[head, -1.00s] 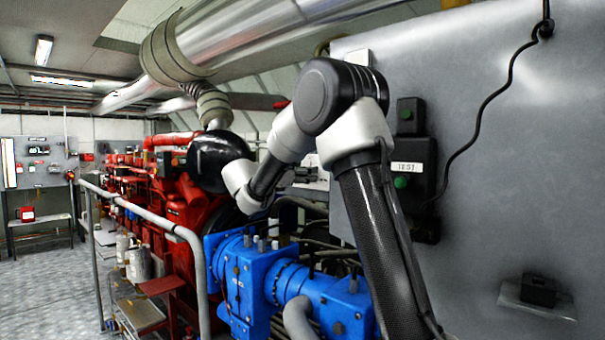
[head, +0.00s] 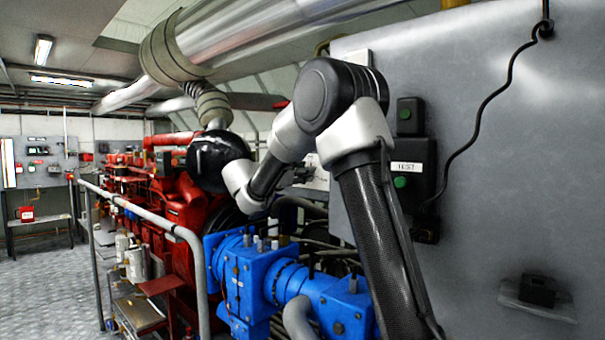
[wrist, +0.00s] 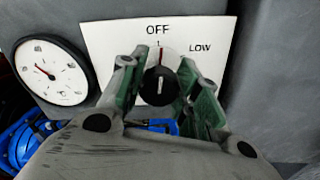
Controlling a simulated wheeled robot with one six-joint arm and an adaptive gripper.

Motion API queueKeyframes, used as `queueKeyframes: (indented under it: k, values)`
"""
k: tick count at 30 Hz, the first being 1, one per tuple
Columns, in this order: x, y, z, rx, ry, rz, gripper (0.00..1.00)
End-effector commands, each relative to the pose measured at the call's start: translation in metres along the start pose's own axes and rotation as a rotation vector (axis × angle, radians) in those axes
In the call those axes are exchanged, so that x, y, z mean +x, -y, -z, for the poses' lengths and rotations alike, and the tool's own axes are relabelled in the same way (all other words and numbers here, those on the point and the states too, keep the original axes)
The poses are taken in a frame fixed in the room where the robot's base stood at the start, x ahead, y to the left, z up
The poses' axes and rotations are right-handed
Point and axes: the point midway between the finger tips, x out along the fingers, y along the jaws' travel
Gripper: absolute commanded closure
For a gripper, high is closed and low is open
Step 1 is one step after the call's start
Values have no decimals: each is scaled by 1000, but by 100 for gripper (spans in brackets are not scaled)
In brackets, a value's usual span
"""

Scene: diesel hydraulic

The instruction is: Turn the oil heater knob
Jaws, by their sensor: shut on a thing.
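The oil heater knob (wrist: 160,85) is a round black knob with a white pointer line, on a white label plate (wrist: 110,47) marked OFF at the top and LOW at the upper right. A red line on the dial stands under OFF. My gripper (wrist: 158,80) is shut on the knob, with a green-padded finger on each side of it in the wrist view. The fingers hide the lower part of the plate.
A round white gauge (wrist: 53,75) is close left of the plate. In the head view a blue machine (head: 240,280) and a grey handrail (head: 150,222) stand below and left of my arm. A grey cabinet wall (head: 500,180) with a TEST switch box (head: 412,170) is at right.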

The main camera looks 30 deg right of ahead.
Motion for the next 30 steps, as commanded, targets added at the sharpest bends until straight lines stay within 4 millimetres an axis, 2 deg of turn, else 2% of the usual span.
queueKeyframes:
  k: [21, 30]
  values:
    - [0, 2, 1, 638, 0, 1, 92]
    - [0, 2, 1, 824, 0, 1, 92]
